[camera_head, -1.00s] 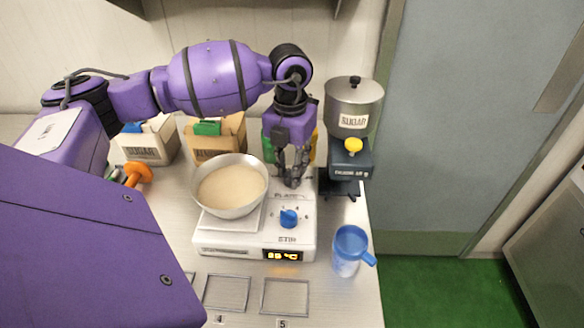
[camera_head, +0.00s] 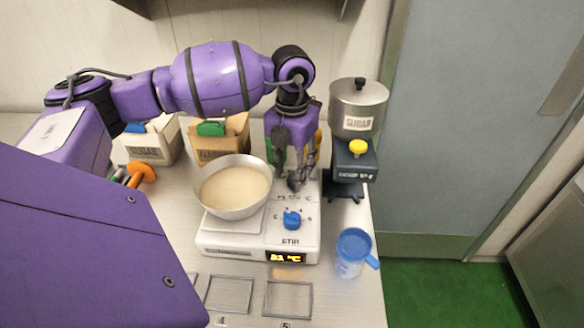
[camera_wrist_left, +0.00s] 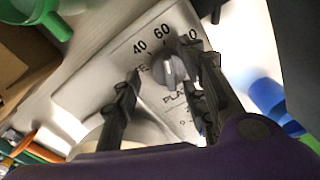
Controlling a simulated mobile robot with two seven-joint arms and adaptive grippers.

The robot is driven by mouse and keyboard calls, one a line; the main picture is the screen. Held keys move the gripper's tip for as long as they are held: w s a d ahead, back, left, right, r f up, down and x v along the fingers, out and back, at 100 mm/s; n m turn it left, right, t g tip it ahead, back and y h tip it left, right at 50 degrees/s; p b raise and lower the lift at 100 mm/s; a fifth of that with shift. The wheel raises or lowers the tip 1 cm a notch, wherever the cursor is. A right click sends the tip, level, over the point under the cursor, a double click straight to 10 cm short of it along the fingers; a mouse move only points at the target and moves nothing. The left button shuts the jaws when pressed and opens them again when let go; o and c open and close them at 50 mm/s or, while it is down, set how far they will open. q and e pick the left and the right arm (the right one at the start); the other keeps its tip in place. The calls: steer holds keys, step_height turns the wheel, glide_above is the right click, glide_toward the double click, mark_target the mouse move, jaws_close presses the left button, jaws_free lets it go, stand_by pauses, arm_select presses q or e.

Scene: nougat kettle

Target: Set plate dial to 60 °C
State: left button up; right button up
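The grey plate dial (camera_wrist_left: 170,72) is on the white hot plate (camera_head: 222,240), below the printed numbers 40 and 60 in the left wrist view. A third number is partly covered by a finger. A pale mark shows on the dial, but I cannot tell its exact setting. My left gripper (camera_wrist_left: 160,80) is open, with one finger on each side of the dial. The right-hand finger is very close to it; contact is unclear. In the head view, my left gripper (camera_head: 298,178) points down at the plate's back right. The lit display (camera_head: 286,258) shows a blurred °C reading. My right gripper is not in view.
A bowl of pale mixture (camera_head: 233,188) sits on the plate, left of the dial. The blue stir knob (camera_head: 292,220) is in front of the dial. A sugar dispenser (camera_head: 357,110) stands behind right, and a blue jug (camera_head: 353,252) stands at right.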

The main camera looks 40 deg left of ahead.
arm_select(q)
steer(key=shift+d+r, duration=0.1)
steer(key=shift+w+r, duration=0.1)
steer(key=shift+r, duration=0.2)
step_height(320, 180, up, 11)
steer(key=shift+r, duration=0.15)
stand_by(0.5)
